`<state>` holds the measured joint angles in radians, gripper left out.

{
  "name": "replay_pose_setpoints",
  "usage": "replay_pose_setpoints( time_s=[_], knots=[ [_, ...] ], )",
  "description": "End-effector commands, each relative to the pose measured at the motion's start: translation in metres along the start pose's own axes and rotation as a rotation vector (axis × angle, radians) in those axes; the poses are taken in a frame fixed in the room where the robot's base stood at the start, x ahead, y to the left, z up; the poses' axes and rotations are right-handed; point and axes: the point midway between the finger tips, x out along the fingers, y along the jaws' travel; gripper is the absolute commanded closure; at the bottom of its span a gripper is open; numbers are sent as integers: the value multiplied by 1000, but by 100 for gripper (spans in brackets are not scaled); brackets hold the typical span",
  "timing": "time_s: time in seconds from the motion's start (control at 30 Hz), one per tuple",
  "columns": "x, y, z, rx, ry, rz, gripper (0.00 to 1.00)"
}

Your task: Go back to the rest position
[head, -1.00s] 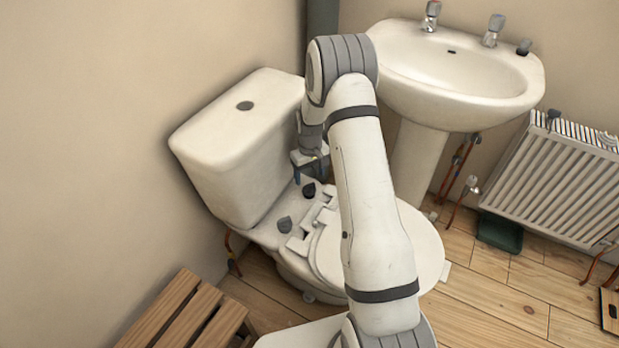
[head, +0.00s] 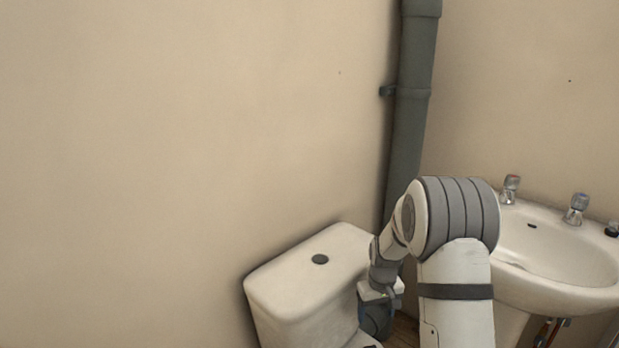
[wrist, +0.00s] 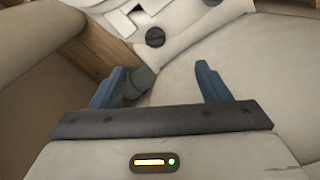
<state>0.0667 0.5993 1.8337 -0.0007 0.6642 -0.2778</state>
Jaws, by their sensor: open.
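My gripper (wrist: 158,84) is open, its two blue fingers apart in the wrist view. A second dark knob (wrist: 155,37) lies beyond the fingertips on the white toilet.
The white toilet cistern (head: 310,285) stands left of my gripper. A washbasin (head: 555,255) with two taps is at the right. A grey vertical pipe (head: 412,110) runs up the wall behind. The wall area above the cistern is clear.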

Motion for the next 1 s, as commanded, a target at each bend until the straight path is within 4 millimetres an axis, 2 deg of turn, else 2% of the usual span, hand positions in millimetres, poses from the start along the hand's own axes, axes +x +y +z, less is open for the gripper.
replay_pose_setpoints(
  time_s=[0.03, 0.1, 0.3, 0.5, 0.7, 0.8, 1.0],
  knots=[
    [-39, -4, 7, 8, 13, 3, 31],
    [-76, -10, 19, 21, 25, 7, 31],
    [-175, -28, 63, 62, 58, 13, 31],
    [-258, -47, 115, 104, 94, 18, 31],
    [-326, -66, 173, 145, 129, 19, 31],
    [-351, -74, 202, 165, 146, 20, 31],
    [-380, -86, 245, 196, 170, 19, 31]
  ],
)
